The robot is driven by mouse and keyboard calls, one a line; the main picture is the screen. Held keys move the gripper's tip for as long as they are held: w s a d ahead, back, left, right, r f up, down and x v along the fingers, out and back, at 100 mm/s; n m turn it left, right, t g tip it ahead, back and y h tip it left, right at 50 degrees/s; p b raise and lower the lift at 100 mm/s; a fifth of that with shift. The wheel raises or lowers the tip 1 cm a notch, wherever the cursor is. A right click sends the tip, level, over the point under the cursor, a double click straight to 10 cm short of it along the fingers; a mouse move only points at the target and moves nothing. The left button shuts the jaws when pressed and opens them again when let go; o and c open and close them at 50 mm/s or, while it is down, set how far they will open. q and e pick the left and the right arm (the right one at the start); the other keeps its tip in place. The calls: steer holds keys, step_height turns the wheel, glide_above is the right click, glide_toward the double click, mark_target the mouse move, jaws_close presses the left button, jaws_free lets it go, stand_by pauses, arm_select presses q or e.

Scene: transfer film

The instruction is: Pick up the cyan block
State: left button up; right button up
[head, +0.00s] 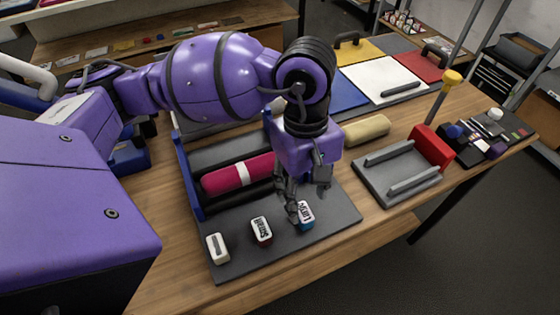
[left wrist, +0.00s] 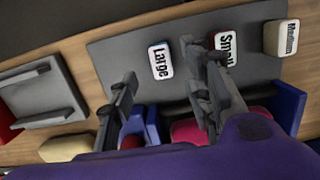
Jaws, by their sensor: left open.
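The cyan block (head: 306,224) stands on the dark grey board (head: 335,218), with a white top labelled "Large" and a blue side. My left gripper (head: 307,200) is open and points down just over it, its fingers partly hiding the block. In the left wrist view the "Large" block (left wrist: 160,60) shows ahead, between the lines of the two open fingers (left wrist: 158,66). I cannot tell whether a finger touches it. My right gripper is not in view.
A dark-sided "Small" block (head: 261,231) and a whitish "Medium" block (head: 217,248) stand left of it. A magenta roll (head: 238,174) lies behind them. A grey fixture with rails (head: 388,190) and red block (head: 430,147) stands at the right.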

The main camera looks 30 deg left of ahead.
mark_target(304, 211)
arm_select(q)
steer(key=f, duration=0.5)
steer(key=shift+s+d+f+p, duration=0.3)
steer(key=shift+s+f+p, duration=0.05)
steer(key=shift+p, duration=0.05)
steer(key=c, duration=1)
